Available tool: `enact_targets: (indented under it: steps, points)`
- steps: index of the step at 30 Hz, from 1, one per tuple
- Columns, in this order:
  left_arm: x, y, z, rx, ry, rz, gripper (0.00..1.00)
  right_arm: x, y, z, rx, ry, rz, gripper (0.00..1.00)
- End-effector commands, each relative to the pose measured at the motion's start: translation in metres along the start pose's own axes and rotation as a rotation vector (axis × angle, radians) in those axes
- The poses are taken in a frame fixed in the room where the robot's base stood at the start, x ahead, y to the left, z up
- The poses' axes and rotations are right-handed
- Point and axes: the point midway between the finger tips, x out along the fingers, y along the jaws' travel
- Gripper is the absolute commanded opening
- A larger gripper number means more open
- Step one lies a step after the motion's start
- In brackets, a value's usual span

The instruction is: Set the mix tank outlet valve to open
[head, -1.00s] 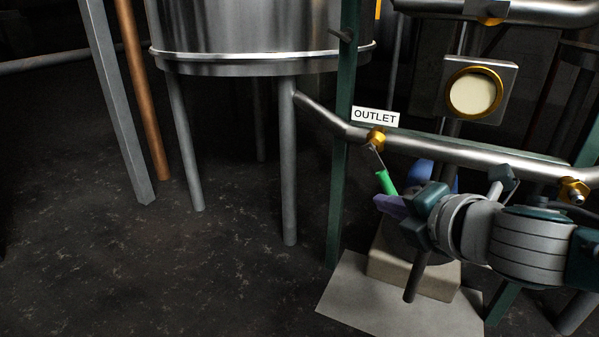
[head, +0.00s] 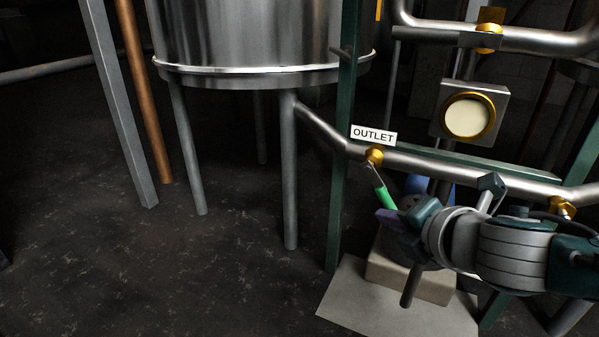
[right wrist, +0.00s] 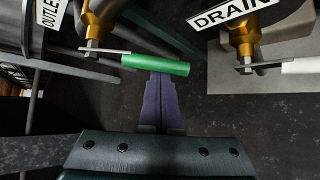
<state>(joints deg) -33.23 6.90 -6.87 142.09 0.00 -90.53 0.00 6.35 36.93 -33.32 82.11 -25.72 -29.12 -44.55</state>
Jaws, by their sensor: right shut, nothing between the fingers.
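The outlet valve (head: 375,157) is a brass body on the steel pipe under the OUTLET label (head: 374,135); it also shows in the right wrist view (right wrist: 98,22). Its lever has a green grip (head: 386,199) that slants down and to the right, off the pipe's line. In the right wrist view the green grip (right wrist: 155,64) lies across the picture, just beyond my fingertips. My right gripper (head: 384,214) is shut and empty, its purple fingers (right wrist: 158,85) together right beside the grip. Whether they touch it I cannot tell. My left gripper is out of view.
The steel tank (head: 255,40) stands on legs at left. A DRAIN label (right wrist: 232,12) and a second brass valve (right wrist: 243,35) with a white grip (right wrist: 301,66) are at the right. A round gauge (head: 468,116) and green frame posts (head: 343,190) stand close by.

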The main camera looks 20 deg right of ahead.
Motion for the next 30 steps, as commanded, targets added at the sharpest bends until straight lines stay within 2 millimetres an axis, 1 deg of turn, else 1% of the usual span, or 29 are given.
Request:
enact_targets:
  steps: [1, 5, 12, 15, 21, 27, 30]
  points:
    - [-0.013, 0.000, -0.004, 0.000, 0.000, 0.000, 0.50, -0.005, 0.005, 0.005, -0.012, -0.001, -0.015, 0.00]
    - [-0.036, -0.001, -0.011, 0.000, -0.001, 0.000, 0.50, -0.011, 0.009, 0.010, -0.056, -0.002, -0.067, 0.00]
    - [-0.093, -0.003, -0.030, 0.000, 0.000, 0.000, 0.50, -0.024, 0.015, 0.022, -0.189, -0.002, -0.225, 0.00]
    - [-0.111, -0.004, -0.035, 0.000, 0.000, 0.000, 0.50, -0.029, 0.016, 0.025, -0.250, -0.003, -0.297, 0.00]
    - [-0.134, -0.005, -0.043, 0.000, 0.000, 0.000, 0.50, -0.035, 0.018, 0.031, -0.362, -0.003, -0.431, 0.00]
    - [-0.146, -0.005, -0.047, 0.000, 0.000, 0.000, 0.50, -0.041, 0.022, 0.036, -0.453, -0.004, -0.538, 0.00]
    - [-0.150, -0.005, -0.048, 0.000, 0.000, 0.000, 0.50, -0.043, 0.022, 0.038, -0.465, -0.003, -0.550, 0.00]
